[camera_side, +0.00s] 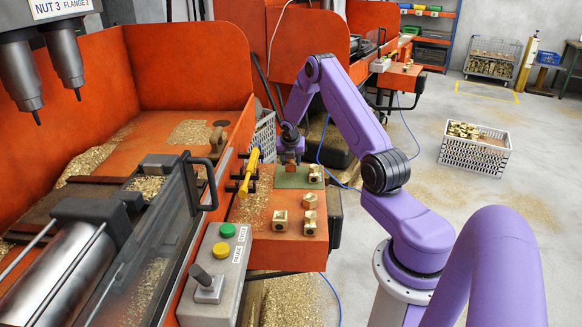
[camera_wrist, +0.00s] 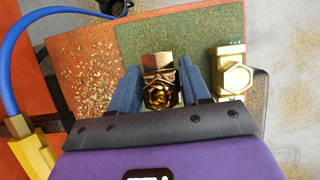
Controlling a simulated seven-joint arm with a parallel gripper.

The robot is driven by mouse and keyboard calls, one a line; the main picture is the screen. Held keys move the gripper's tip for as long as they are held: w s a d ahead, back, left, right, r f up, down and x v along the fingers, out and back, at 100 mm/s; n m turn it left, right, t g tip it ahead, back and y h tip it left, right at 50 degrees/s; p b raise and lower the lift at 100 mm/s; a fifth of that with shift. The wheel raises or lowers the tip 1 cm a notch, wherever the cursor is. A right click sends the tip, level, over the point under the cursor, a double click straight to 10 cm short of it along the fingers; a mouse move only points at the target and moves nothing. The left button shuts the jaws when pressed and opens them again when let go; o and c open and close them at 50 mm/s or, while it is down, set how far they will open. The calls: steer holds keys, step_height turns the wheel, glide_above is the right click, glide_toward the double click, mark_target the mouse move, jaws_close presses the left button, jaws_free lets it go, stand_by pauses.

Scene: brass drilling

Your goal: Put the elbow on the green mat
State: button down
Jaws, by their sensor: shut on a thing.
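My gripper (camera_wrist: 160,78) is shut on a shiny brass elbow (camera_wrist: 160,92), which sits between its two blue fingers in the wrist view. In the side view my gripper (camera_side: 291,155) is over the green mat (camera_side: 292,182) at the far end of the orange bench. The mat also shows behind the fingers in the wrist view (camera_wrist: 200,38). I cannot tell whether the held elbow touches the mat. Its underside is hidden.
Another brass fitting (camera_wrist: 234,72) lies right of my gripper, at the mat's right edge; it shows in the side view too (camera_side: 315,173). Several brass fittings (camera_side: 309,222) stand nearer on the bench. A yellow-handled part (camera_side: 250,172) rises left of the mat. Brass chips (camera_wrist: 88,70) litter the orange surface.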

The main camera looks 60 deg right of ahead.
mark_target(291, 167)
steer(key=shift+f, duration=1.3)
steer(key=shift+f, duration=0.1)
steer(key=c, duration=0.5)
jaws_free()
steer(key=shift+f, duration=0.1)
